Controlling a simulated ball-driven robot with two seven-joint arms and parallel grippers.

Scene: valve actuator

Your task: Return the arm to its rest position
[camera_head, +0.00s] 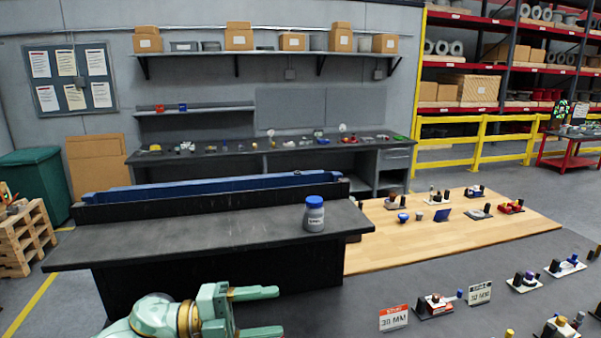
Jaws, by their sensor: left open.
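My left arm comes in at the bottom of the head view, pale green with a brass-coloured band. My left gripper (268,312) is open and empty, its two fingers pointing right with a clear gap between them. It shows in front of the dark bench (180,235) and touches nothing that I can see. My right gripper does not show.
A grey jar with a blue lid (314,215) stands upright near the dark bench's right end. A wooden mat (480,228) holds several small valve parts. Signs reading 38 MM (393,318) and 32 MM (479,293) stand among more valve parts at lower right.

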